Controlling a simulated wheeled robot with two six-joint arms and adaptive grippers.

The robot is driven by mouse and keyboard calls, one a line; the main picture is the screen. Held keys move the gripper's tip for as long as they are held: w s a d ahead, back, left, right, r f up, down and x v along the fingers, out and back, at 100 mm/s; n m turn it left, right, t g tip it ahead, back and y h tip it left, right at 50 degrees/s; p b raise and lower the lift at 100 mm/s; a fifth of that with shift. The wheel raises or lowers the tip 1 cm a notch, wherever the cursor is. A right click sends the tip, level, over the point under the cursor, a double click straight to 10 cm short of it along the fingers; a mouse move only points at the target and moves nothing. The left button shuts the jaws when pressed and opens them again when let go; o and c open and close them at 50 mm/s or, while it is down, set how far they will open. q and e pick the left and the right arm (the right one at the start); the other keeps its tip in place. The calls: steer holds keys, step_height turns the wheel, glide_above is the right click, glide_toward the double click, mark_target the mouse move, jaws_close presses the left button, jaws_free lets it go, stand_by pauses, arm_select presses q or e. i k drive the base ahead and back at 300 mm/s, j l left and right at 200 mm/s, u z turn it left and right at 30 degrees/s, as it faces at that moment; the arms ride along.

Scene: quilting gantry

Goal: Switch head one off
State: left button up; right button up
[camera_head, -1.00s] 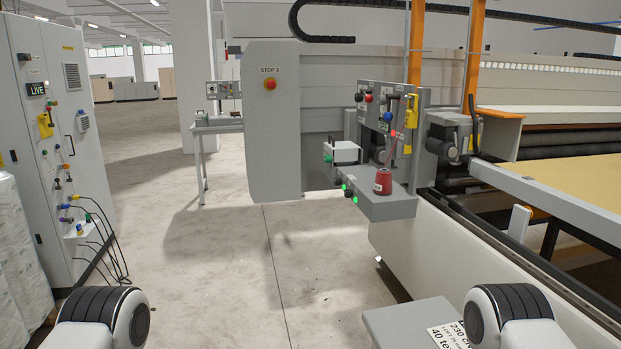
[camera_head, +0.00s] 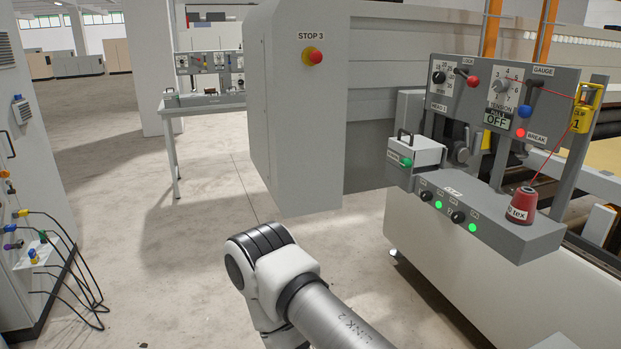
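The sewing head panel (camera_head: 462,93), labelled what looks like HEAD 1, stands upright at the right in the head view. It carries a black dial (camera_head: 438,77), a red knob (camera_head: 473,82), a tension dial (camera_head: 502,87), a blue knob (camera_head: 525,111), a red break lamp (camera_head: 520,133) and a sign reading OFF (camera_head: 496,121). On the grey shelf box (camera_head: 540,240) below are two black rotary switches, a left one (camera_head: 425,196) and a right one (camera_head: 457,217), each beside a lit green lamp (camera_head: 438,205). Neither gripper is in view.
A red thread cone (camera_head: 521,206) stands on the shelf, its red thread running up to a yellow clip (camera_head: 584,110). A small grey box (camera_head: 415,155) sits at the shelf's left. A large cabinet with a STOP 3 button (camera_head: 312,57) stands left. The floor between is clear.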

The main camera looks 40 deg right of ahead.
mark_target(426, 196)
steer(key=i+z, duration=0.25)
steer(key=i, duration=0.15)
steer(key=i+j+z, duration=0.55)
steer(key=i, duration=0.2)
steer(key=l, duration=0.1)
